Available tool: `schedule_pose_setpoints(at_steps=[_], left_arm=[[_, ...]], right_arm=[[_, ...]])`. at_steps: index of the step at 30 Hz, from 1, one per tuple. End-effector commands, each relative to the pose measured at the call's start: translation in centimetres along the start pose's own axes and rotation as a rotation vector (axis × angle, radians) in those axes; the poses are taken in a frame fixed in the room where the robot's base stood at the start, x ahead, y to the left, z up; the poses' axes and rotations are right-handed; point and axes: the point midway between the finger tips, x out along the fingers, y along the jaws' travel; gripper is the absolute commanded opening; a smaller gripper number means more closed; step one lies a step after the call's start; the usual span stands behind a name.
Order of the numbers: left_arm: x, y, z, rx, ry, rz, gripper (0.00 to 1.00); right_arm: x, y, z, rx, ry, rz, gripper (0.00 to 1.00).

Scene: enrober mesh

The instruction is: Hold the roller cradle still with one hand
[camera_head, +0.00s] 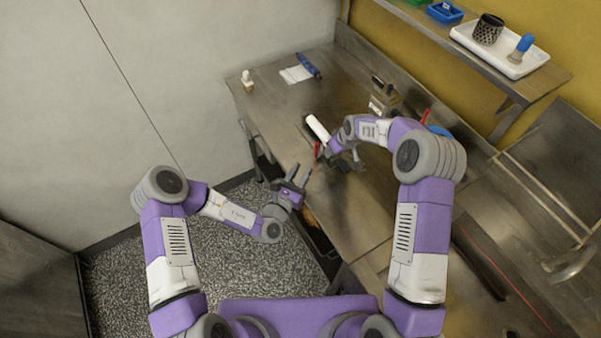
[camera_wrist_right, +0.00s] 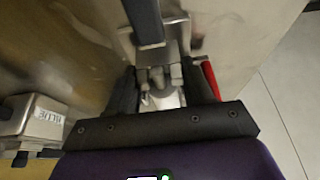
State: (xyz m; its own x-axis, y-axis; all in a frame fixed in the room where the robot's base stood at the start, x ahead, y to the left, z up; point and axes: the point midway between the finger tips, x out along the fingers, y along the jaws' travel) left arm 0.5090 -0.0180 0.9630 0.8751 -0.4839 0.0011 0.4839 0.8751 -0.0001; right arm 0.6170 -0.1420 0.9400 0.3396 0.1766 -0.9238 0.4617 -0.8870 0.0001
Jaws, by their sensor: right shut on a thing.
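The roller cradle, with a white roller (camera_head: 317,128) on it, stands on the steel bench; much of it is hidden by my right arm. My right gripper (camera_head: 341,156) is at its near right end. In the right wrist view, the right gripper's fingers (camera_wrist_right: 162,92) are shut on a grey metal part of the roller cradle (camera_wrist_right: 158,76). A dark bar (camera_wrist_right: 145,20) runs away above that part. My left gripper (camera_head: 299,173) is open and empty, off the bench's front edge, with its fingers pointing toward the bench.
A red handle (camera_wrist_right: 211,79) is close beside the right gripper. A grey labelled block (camera_wrist_right: 38,119) lies to its left. On the bench (camera_head: 275,118) are a blue roll (camera_head: 309,66), a white cloth (camera_head: 296,75) and a small pale object (camera_head: 248,80). A shelf holds a white tray (camera_head: 490,57).

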Motion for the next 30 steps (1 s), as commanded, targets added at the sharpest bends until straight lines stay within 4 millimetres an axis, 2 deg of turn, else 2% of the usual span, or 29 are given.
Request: schedule_pose_setpoints(at_steps=[13, 14, 19, 30], left_arm=[[0.04, -0.01, -0.01, 0.000, 0.000, 0.000, 0.33], [0.04, -0.01, -0.01, 0.000, 0.000, 0.000, 0.33], [0.04, -0.01, -0.01, 0.000, 0.000, 0.000, 0.33], [0.05, -0.01, -0.01, 0.000, 0.000, 0.000, 0.33]], right_arm=[[-0.03, -0.08, -0.10, 0.000, 0.002, -0.001, 0.03], [-0.03, -0.08, -0.09, 0.000, 0.002, -0.001, 0.54], [-0.02, -0.06, -0.06, 0.000, 0.001, -0.001, 0.80], [-0.54, 0.03, -0.07, 0.000, 0.002, 0.001, 0.81]])
